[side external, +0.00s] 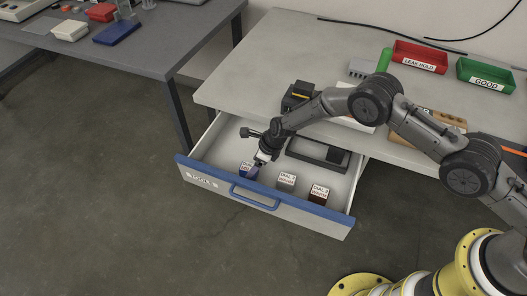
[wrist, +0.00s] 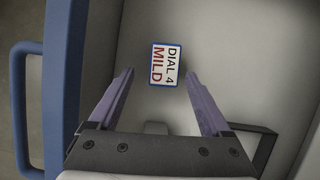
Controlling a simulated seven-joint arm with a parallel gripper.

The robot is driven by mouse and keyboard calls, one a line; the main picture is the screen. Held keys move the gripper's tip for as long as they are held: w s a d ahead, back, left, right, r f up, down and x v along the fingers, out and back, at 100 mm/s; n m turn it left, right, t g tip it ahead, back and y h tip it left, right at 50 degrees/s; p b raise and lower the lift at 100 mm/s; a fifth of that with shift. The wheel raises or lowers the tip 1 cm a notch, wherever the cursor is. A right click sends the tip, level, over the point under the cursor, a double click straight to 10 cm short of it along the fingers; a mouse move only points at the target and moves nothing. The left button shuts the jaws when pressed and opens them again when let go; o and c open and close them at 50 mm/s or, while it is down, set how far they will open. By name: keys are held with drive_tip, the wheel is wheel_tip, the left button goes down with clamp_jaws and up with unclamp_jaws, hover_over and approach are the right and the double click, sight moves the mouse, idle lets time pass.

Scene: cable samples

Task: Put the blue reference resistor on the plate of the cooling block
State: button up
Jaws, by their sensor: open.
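A small block with blue edges (side external: 248,171) sits in the left part of the open drawer. In the wrist view the same blue block (wrist: 166,65) shows a white label reading "DIAL 4 MILD". My gripper (side external: 261,160) is over the drawer by this block, pointing down. In the wrist view my gripper (wrist: 159,76) is open, with the block ahead between its fingertips and nothing held. A grey slotted block (side external: 363,69) stands on the bench behind; I cannot tell whether it is the cooling block.
The drawer (side external: 205,160) also holds a grey labelled block (side external: 286,181), a brown labelled block (side external: 319,193) and a dark tray (side external: 318,154). On the bench are a black-and-yellow device (side external: 299,93), a red bin (side external: 420,56) and a green bin (side external: 485,75). The bench's left part is clear.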

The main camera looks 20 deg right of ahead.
drive_tip(key=v, duration=0.8)
drive_tip(key=shift+r, duration=0.4)
drive_tip(key=shift+s+d, duration=0.1)
drive_tip(key=shift+s, duration=0.05)
